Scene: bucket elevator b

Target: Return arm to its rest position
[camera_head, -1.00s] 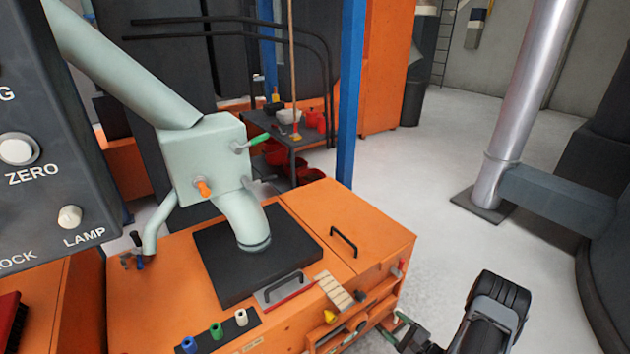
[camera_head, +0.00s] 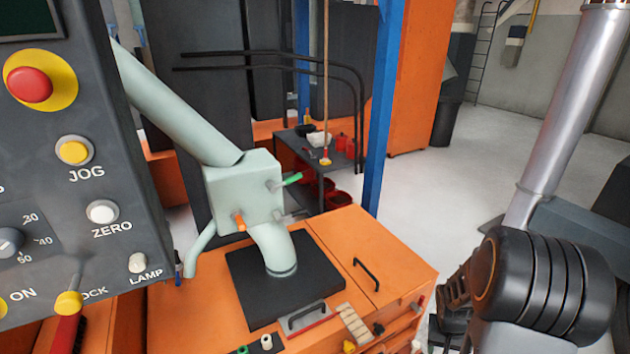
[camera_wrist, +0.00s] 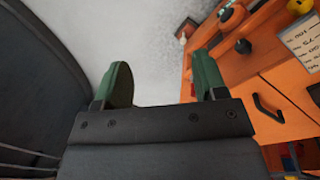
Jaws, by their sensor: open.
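My gripper (camera_wrist: 162,72) shows in the wrist view with its two green fingers spread apart and nothing between them. Pale floor lies beyond the fingers, with the orange cabinet (camera_wrist: 262,72) to their right. In the head view my arm's black ribbed joint (camera_head: 545,278) stands at the lower right, beside the orange cabinet (camera_head: 372,235). The fingers are not clearly visible there, hidden by or beside the arm links.
A grey control panel (camera_head: 70,170) fills the left of the head view. A pale green chute box (camera_head: 243,192) stands on the cabinet. A dark curved wall (camera_wrist: 40,85) is close left of my gripper.

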